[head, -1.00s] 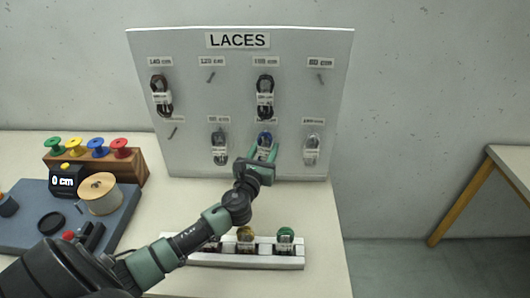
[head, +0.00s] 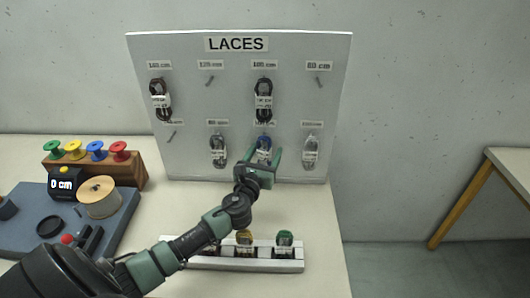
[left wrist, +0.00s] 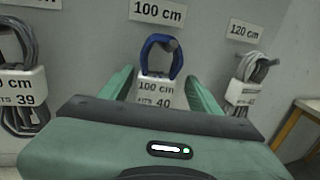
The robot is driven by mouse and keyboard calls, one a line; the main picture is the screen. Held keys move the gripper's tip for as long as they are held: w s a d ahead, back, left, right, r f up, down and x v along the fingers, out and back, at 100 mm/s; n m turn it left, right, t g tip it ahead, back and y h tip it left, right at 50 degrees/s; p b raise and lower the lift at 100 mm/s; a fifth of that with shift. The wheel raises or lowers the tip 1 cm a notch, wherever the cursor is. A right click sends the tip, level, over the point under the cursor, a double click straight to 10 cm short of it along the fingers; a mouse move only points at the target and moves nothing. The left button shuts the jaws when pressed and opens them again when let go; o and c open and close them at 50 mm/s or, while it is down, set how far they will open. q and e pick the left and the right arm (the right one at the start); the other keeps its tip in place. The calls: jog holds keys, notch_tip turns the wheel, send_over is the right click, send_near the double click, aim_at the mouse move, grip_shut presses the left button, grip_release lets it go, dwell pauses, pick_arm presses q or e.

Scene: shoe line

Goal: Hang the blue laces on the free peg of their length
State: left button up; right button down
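The blue laces (head: 264,142) hang in the lower row of the grey LACES board. In the left wrist view the blue loop (left wrist: 153,53) is over a peg (left wrist: 171,45) under a label reading 100 cm (left wrist: 157,12). Their white tag (left wrist: 157,91) reads 100 cm and 40. My left gripper (head: 264,155) is in front of the board, just below the blue laces. Its green fingers stand apart on either side of the tag, with gaps on both sides, so it is open. The lower part of the laces is hidden behind the gripper. My right gripper is not in view.
Grey laces (head: 218,150) and pale laces (head: 311,152) hang close on either side. Dark laces hang above (head: 263,100) and at upper left (head: 160,99). Bare pegs show at upper middle (head: 210,81), upper right (head: 319,82) and lower left (head: 171,136). A white rack (head: 292,265) stands in front.

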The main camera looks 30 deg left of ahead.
pick_arm(q)
jog(key=shift+a+r, duration=0.1)
jog(key=shift+a, duration=0.15)
